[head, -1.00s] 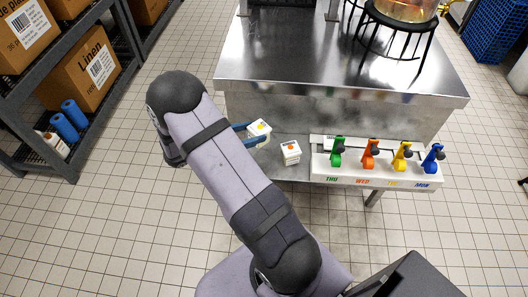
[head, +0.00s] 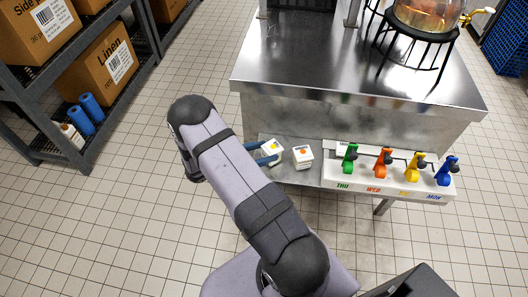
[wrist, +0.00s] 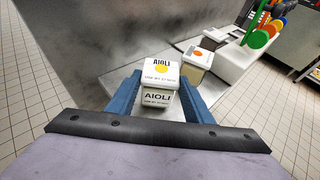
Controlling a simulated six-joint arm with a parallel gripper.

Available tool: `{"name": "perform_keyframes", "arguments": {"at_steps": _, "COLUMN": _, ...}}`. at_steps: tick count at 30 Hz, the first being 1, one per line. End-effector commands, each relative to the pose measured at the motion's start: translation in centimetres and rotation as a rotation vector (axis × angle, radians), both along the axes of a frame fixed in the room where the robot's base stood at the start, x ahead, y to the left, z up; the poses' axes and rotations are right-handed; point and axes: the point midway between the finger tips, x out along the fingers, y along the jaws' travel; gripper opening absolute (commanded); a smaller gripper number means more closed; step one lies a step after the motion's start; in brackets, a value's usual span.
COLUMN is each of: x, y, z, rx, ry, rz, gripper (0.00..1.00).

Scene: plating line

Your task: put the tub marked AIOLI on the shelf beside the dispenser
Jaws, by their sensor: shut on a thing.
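The tub marked AIOLI (wrist: 158,98) is white-lidded with a yellow-orange dot and sits between the two blue fingers of my gripper (wrist: 160,92). In the head view, the held tub (head: 272,148) is over the left part of the metal shelf (head: 292,178), left of a second tub. My gripper (head: 264,156) is shut on it. Whether its base touches the shelf I cannot tell. The dispenser (head: 400,188) is a long white base with green, orange, yellow and blue levers, on the right of the shelf.
The second tub (head: 303,158), with an orange dot, stands between the held tub and the dispenser; it also shows in the wrist view (wrist: 197,62). The steel bench's side wall (head: 300,120) rises behind the shelf. A rack (head: 60,165) with boxes stands at far left.

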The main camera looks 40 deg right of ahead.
Motion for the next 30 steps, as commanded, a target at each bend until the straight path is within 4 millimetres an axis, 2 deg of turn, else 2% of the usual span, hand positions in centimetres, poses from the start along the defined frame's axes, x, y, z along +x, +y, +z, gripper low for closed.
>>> {"name": "perform_keyframes", "arguments": {"at_steps": 13, "x": 0.01, "y": -0.01, "z": -0.60, "rx": -0.001, "ry": -0.001, "rz": 0.000, "gripper": 0.19}}
{"name": "perform_keyframes", "arguments": {"at_steps": 14, "x": 0.00, "y": -0.01, "z": -0.64, "rx": 0.000, "ry": -0.001, "rz": 0.000, "gripper": 0.49}}
{"name": "perform_keyframes", "arguments": {"at_steps": 16, "x": 0.00, "y": -0.01, "z": -0.53, "rx": 0.000, "ry": -0.001, "rz": 0.000, "gripper": 0.65}}
{"name": "perform_keyframes", "arguments": {"at_steps": 30, "x": 0.07, "y": 0.38, "z": -0.13, "rx": 0.000, "ry": -0.002, "rz": 0.001, "gripper": 0.65}}
